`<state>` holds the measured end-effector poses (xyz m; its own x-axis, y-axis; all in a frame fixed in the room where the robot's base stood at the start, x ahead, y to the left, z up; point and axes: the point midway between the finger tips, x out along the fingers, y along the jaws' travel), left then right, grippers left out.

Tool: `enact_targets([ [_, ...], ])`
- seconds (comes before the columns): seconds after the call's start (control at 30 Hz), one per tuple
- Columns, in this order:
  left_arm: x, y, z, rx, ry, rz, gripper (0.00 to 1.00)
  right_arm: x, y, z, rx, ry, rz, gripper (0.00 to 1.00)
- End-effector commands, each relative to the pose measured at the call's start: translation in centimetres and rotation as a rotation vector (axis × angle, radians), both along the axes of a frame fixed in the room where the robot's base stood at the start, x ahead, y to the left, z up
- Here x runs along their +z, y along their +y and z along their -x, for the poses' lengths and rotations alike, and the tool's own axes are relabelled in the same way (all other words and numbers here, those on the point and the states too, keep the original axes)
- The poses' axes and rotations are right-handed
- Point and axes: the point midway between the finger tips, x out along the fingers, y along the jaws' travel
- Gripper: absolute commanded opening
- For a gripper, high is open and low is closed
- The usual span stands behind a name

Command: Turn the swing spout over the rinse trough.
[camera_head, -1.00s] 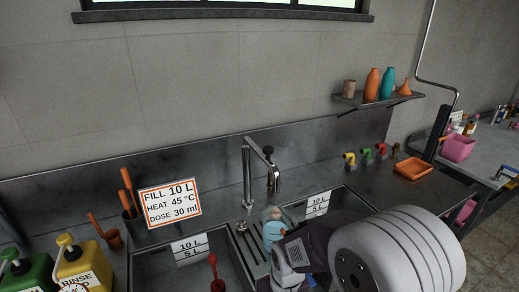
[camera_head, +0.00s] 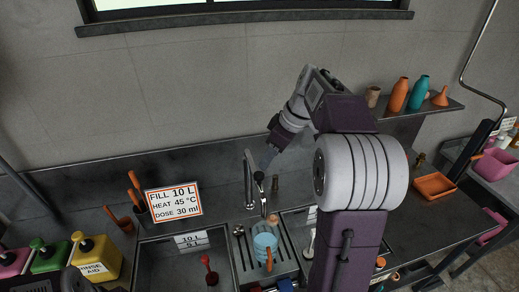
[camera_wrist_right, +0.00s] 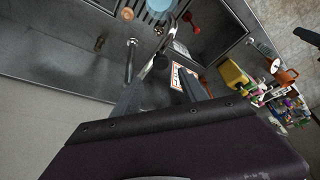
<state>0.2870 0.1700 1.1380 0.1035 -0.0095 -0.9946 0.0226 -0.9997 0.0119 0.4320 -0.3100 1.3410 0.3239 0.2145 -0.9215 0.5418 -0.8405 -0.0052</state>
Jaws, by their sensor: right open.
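The swing spout (camera_head: 249,185) is a chrome pipe rising at the back of the sink, with a dark-topped outlet end over the ribbed strip between two basins. It also shows in the wrist view (camera_wrist_right: 172,42). My right gripper (camera_head: 267,158) is open, just above and behind the spout's top in the head view. In the wrist view its two fingers (camera_wrist_right: 160,92) are spread, with the spout beyond them and no clear contact. The left basin (camera_head: 180,262) shows; the right basin (camera_head: 298,220) is mostly behind my right arm. Which one is the rinse trough I cannot tell.
A blue jug (camera_head: 264,246) stands on the ribbed strip. A dosing sign (camera_head: 173,203) leans at the back left. Pump bottles (camera_head: 96,258) stand at lower left. A shelf (camera_head: 425,107) with bottles and an orange tray (camera_head: 435,186) are to the right.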

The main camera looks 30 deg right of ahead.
Motion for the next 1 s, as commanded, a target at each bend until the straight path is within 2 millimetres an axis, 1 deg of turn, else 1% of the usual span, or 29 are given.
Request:
enact_targets([
  [0.03,0.8,0.0,0.0,0.0,0.0,0.0,0.36,0.7,-0.5,0.2,-0.015,0.002,-0.001,0.51],
  [0.13,0.7,0.0,0.0,0.0,0.001,0.0,0.36,0.5,-0.9,0.3,-0.025,0.002,-0.001,0.51],
  [0.23,0.6,0.0,0.0,0.0,0.001,0.0,0.36,0.0,-0.7,0.2,-0.023,0.005,-0.002,0.51],
  [0.33,0.9,0.0,0.0,0.0,0.001,0.0,0.36,-1.4,-0.3,-0.3,-0.022,0.008,-0.003,0.51],
  [0.5,1.7,0.0,0.0,0.0,0.001,0.0,0.36,-4.7,0.4,-1.5,-0.022,0.008,-0.003,0.51],
  [0.6,2.0,0.0,0.0,0.0,0.001,0.0,0.36,-6.3,0.8,-2.0,-0.021,0.008,-0.003,0.51],
  [0.7,2.3,0.0,0.0,0.0,0.001,0.0,0.36,-7.4,1.0,-2.5,-0.022,0.006,-0.001,0.51],
  [0.8,2.3,0.0,0.0,0.0,0.001,0.0,0.36,-7.9,1.1,-2.7,-0.023,0.004,0.0,0.51],
  [1.0,2.3,0.0,0.0,0.0,0.001,0.0,0.36,-8.0,1.1,-2.7,-0.023,0.002,0.0,0.51],
])
